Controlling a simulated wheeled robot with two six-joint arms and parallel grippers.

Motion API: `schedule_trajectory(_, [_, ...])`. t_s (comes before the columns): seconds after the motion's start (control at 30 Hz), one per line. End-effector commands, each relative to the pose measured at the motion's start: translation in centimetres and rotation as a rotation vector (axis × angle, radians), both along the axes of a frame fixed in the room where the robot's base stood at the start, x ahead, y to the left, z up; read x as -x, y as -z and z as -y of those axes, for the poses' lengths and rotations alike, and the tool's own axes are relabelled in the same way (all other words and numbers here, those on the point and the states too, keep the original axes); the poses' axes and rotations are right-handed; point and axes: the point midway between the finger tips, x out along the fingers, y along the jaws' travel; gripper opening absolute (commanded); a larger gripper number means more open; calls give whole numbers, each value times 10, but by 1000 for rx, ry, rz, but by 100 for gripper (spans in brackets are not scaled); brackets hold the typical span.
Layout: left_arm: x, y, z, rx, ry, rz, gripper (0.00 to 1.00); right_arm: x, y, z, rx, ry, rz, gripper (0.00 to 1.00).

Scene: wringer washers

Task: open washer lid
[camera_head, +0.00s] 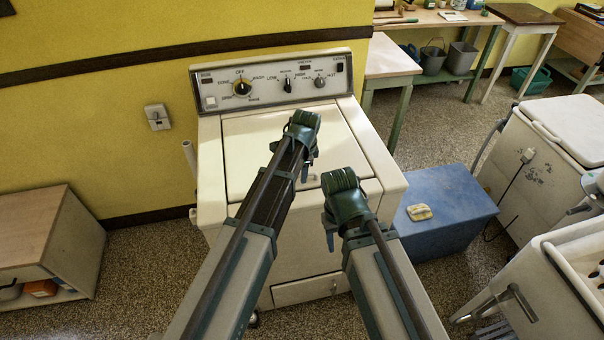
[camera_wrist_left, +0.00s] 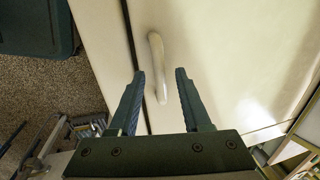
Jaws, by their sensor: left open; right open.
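The white washer (camera_head: 385,170) stands against the yellow wall, its control panel at the back. Its lid (camera_head: 245,150) lies flat and closed on top, partly hidden by my left arm. My left gripper (camera_head: 306,170) is over the front part of the lid, pointing down. In the left wrist view, the pale lid handle (camera_wrist_left: 156,48) runs from beyond the fingertips to between the open fingers of my left gripper (camera_wrist_left: 160,72); I cannot tell whether they touch it. My right gripper (camera_head: 329,236) is open and empty in front of the washer's front face.
A blue box (camera_head: 450,215) with a yellow item (camera_head: 419,212) on it stands right of the washer. A low wooden cabinet (camera_head: 45,240) is at the left. More white appliances (camera_head: 540,160) stand at the right.

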Motion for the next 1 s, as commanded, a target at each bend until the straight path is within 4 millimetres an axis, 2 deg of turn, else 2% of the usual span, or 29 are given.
schedule_trajectory(0.1, [0, -1, 0, 0, 0, 0, 46, 0, -1, 0, 0, 0, 0, 50])
schedule_trajectory(0.37, [0, -1, 0, 0, 0, 0, 0, 0, -1, 0, 0, 0, 0, 50])
schedule_trajectory(1.0, [0, 0, 0, 0, 0, 0, 0, 0, -1, 0, 0, 0, 0, 50])
